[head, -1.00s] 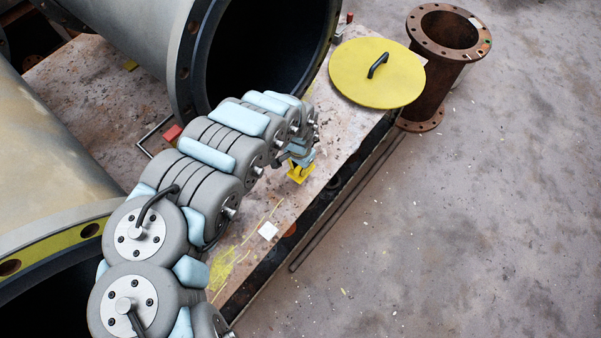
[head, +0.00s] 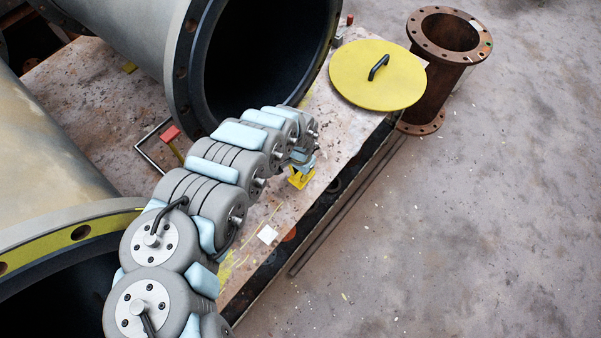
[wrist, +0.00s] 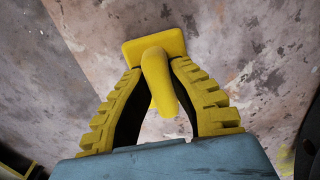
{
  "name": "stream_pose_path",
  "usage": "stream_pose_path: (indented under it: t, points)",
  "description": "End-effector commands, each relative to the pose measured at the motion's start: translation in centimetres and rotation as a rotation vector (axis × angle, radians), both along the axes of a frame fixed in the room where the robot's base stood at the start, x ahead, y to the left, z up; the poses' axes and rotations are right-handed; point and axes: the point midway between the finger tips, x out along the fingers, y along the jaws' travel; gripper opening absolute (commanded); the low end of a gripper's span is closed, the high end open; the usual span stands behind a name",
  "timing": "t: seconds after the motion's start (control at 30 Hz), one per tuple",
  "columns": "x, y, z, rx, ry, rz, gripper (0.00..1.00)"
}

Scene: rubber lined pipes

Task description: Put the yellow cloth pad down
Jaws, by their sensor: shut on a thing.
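The yellow cloth pad (wrist: 135,48) has a flat rectangular base and a rounded yellow grip. My gripper (wrist: 155,85) is shut on that grip between two dark fingers with ridged yellow backs. In the head view the pad (head: 301,179) shows as a small yellow patch under my gripper (head: 302,168), over the stained bench top (head: 318,150) close to its right edge. I cannot tell whether the base touches the bench. My wrist hides part of the pad in the head view.
A large lined pipe (head: 177,75) opens just behind my arm, and another pipe (head: 60,232) lies at lower left. A round yellow lid (head: 345,75) with a black handle rests at the bench's far end.

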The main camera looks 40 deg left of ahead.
Motion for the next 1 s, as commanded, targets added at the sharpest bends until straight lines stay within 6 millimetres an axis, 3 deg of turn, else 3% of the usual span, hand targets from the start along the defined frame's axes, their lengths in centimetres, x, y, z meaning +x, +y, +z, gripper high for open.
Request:
stream_pose_path:
  t: [0.03,0.07,0.1,0.13,0.57,1.0]
  points:
    - [0.0,0.0,-0.2,0.000,0.001,0.000,0.00]
    - [0.0,0.0,-0.2,0.000,0.001,0.000,0.22]
    - [0.0,0.0,-0.2,0.000,0.001,0.000,0.34]
    - [0.0,0.0,-0.2,0.000,0.000,0.000,0.39]
    - [0.1,0.0,0.5,0.001,-0.001,-0.001,0.39]
    - [0.0,0.2,6.5,0.004,0.000,0.000,0.39]
